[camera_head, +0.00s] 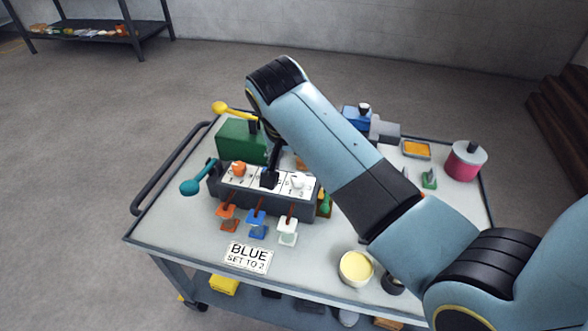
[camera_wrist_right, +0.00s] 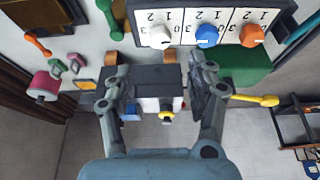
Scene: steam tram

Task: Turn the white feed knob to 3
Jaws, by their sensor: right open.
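The white feed knob (camera_head: 298,181) is at the right end of the white-faced control panel (camera_head: 282,206) in the head view. It is the leftmost knob (camera_wrist_right: 160,37) in the wrist view; its setting is too small to read surely. The orange knob (camera_head: 239,169) is at the panel's left end. The blue knob (camera_wrist_right: 208,35) is in the middle, hidden by my gripper in the head view. My right gripper (camera_head: 270,176) appears over the middle of the panel, left of the white knob. Its fingers (camera_wrist_right: 155,82) are apart and empty. My left gripper is not in view.
Orange, blue and white (camera_head: 288,232) pieces stand before the panel. A teal-ended lever (camera_head: 190,187) is at its left; a green box (camera_head: 238,141) is behind.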

